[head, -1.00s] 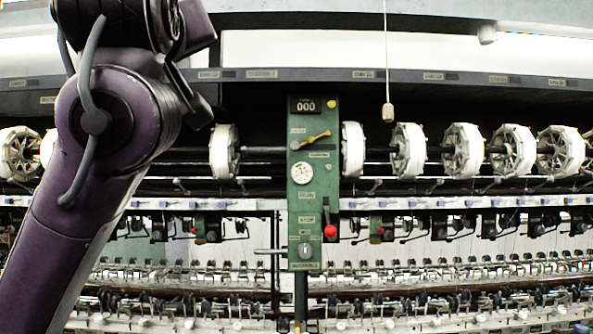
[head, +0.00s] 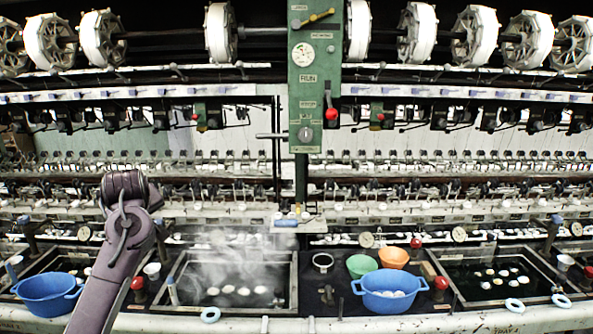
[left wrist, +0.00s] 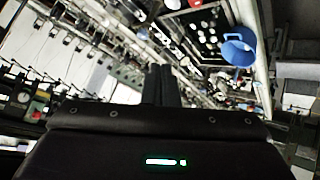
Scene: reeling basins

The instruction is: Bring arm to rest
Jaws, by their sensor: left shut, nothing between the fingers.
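My purple left arm (head: 105,265) rises from the bottom edge at the left of the head view, with a bent joint at its top. My left gripper (left wrist: 161,80) shows only in the left wrist view. Its two dark fingers lie side by side, shut and empty, and touch nothing that I can see. The gripper is hidden in the head view. My right gripper is in neither view.
A steaming basin (head: 176,275) with white cocoons lies right of my arm. Blue bowls (head: 47,303) (head: 390,303), a green bowl (head: 361,262) and an orange bowl (head: 394,254) stand on the bench. A green control post (head: 303,75) rises mid-picture.

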